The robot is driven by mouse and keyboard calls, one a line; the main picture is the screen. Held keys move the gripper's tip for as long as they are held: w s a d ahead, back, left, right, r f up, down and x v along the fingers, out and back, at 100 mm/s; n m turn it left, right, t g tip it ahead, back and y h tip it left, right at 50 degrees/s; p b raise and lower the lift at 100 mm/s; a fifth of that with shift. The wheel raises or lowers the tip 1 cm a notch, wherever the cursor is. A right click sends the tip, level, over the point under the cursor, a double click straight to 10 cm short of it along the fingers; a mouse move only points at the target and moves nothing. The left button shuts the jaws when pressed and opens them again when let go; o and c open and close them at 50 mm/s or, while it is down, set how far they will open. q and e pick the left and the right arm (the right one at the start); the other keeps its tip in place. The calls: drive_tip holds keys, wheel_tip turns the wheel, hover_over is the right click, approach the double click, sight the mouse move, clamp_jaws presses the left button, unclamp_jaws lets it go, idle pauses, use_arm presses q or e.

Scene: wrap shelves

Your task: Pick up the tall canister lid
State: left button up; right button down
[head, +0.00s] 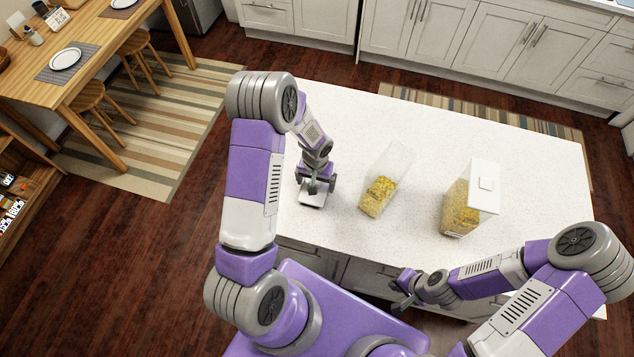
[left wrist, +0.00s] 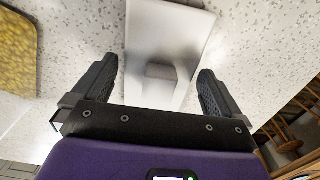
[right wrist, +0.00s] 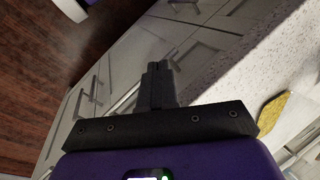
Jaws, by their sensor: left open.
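A white square lid (head: 312,200) lies on the pale countertop, under my left gripper (head: 317,184). In the left wrist view the lid (left wrist: 165,30) has a raised square knob (left wrist: 160,72). The fingers of my left gripper (left wrist: 158,82) are apart, one on each side of the knob; I cannot tell whether they touch the lid. A tall clear canister (head: 396,160) with yellow contents stands open to the right. Another clear canister (head: 462,212) wears a white lid (head: 485,184). My right gripper (head: 404,292) is shut and empty by the counter's front edge; its fingers meet in the right wrist view (right wrist: 158,72).
The white speckled counter (head: 545,205) is clear around the canisters. Its left edge lies just beyond the loose lid. A wooden table (head: 100,45) with stools stands at far left, and white cabinets (head: 480,40) line the back.

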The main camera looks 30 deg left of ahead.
use_arm(q)
drive_tip(key=shift+s+f, duration=0.15)
drive_tip(key=shift+s, duration=0.05)
drive_tip(key=shift+w, duration=0.1)
drive_tip(key=c, duration=0.8)
drive_tip(key=shift+c, duration=0.3)
